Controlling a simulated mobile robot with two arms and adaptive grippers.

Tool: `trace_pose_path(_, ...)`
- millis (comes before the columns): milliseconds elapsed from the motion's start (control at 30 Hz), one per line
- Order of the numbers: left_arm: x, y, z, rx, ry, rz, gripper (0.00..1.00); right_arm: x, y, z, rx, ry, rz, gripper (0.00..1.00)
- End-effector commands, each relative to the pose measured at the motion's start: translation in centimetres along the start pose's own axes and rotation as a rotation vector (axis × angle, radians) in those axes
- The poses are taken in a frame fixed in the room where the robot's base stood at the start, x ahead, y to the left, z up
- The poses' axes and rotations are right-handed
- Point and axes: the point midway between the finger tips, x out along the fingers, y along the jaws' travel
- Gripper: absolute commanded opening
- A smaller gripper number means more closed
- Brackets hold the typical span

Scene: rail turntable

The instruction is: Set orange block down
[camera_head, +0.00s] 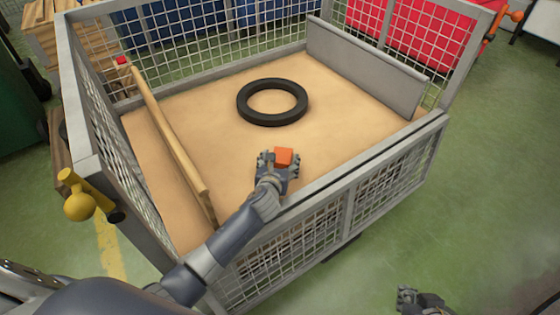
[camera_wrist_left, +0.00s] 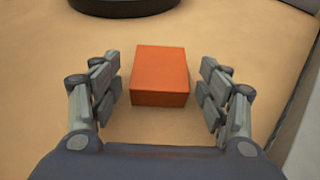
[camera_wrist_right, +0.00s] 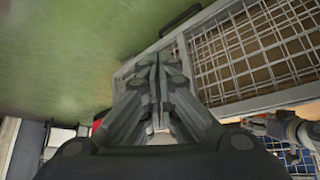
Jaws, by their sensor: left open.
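The orange block (camera_head: 284,156) is in the mesh-sided cart, near its front wall. In the left wrist view the orange block (camera_wrist_left: 160,75) lies on the tan floor between the fingers, with a gap on each side. My left gripper (camera_head: 279,160) reaches over the front wall and is open around the block, not touching it; it also shows in the left wrist view (camera_wrist_left: 160,88). My right gripper (camera_head: 408,298) is outside the cart at the lower right. In the right wrist view its fingers (camera_wrist_right: 155,75) are together with nothing visible between them.
The cart's grey front rail (camera_head: 345,175) passes beneath my left arm. A black ring (camera_head: 272,102) lies behind the block. A wooden beam (camera_head: 170,135) lies at the left, a grey panel (camera_head: 365,65) at the right. Bare floor lies between the block and the ring.

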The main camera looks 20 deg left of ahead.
Motion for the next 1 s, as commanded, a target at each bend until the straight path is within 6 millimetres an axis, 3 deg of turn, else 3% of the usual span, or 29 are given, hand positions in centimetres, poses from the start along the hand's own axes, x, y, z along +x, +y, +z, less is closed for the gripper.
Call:
trace_pose_path(167, -0.2, 0.0, 0.3, -0.001, -0.001, 0.0, 0.7, -0.2, 0.0, 0.1, 0.0, -0.01, 0.0, 0.0)
trace_pose_path(500, -3.4, 0.0, 0.4, 0.001, 0.0, -0.001, 0.7, -2.7, 0.8, 7.0, 0.011, -0.315, 0.015, 0.0)
trace_pose_path(767, -9.8, 0.0, 0.4, 0.001, 0.001, -0.001, 0.7, -4.3, 0.8, 5.4, 0.01, -0.303, 0.014, 0.0)
trace_pose_path(800, -10.1, 0.0, 0.4, 0.001, 0.0, -0.001, 0.7, -3.2, 0.7, 5.8, 0.01, -0.309, 0.013, 0.0)
trace_pose_path(1000, -11.8, 0.0, 0.3, 0.0, 0.0, 0.0, 0.7, -1.3, 0.7, 6.4, 0.009, -0.315, 0.012, 0.0)
